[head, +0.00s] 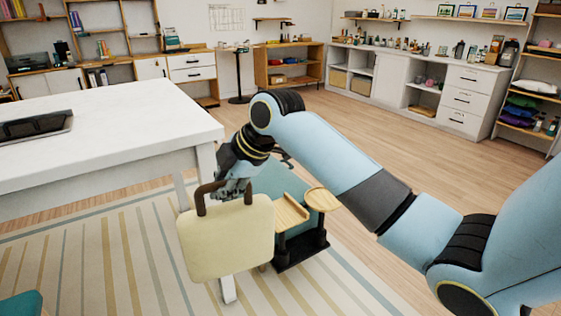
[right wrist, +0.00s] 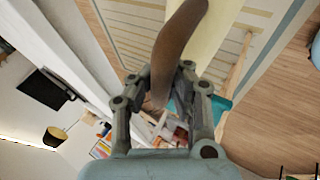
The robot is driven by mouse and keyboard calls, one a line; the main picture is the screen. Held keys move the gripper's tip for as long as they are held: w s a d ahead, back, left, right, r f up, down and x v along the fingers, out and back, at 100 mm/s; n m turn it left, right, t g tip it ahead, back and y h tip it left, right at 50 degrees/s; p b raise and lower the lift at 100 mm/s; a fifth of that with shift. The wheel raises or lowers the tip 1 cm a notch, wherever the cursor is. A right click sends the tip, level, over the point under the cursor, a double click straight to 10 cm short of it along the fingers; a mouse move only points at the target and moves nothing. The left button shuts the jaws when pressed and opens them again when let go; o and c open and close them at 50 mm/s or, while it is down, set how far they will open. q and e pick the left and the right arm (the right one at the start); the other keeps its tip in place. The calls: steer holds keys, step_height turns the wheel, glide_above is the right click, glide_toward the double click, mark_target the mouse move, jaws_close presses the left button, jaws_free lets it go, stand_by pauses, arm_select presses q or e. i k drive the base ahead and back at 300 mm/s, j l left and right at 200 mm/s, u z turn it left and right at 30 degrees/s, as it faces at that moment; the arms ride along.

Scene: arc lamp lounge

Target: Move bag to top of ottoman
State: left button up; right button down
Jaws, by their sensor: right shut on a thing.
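The cream bag (head: 228,240) with a brown handle (head: 203,196) hangs upright below my right gripper (head: 232,190), in front of the white table's corner leg. The gripper is shut on the handle. In the right wrist view, the brown handle (right wrist: 178,45) runs between the fingers of the gripper (right wrist: 165,105), and a strip of the cream bag (right wrist: 207,35) shows beyond it. A teal upholstered piece (head: 282,178) stands behind the bag, partly hidden by the bag and my arm; I cannot tell whether it is the ottoman. My left gripper is out of view.
A white table (head: 110,125) with a dark tray (head: 37,127) fills the left. A small round-topped wooden stand (head: 322,199) is just right of the bag. Another teal piece (head: 22,305) shows at the bottom left corner. The striped rug (head: 110,265) has bare room.

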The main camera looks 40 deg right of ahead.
mark_target(272, 187)
steer(key=i+l, duration=0.25)
steer(key=l, duration=0.2)
steer(key=i+l+z, duration=0.1)
steer(key=i+l, duration=0.2)
steer(key=l, duration=0.2)
steer(key=i+l, duration=0.25)
steer(key=l, duration=0.2)
steer(key=i+l+z, duration=0.15)
steer(key=i+l, duration=0.15)
steer(key=l, duration=0.15)
steer(key=i+l, duration=0.25)
steer(key=i, duration=0.25)
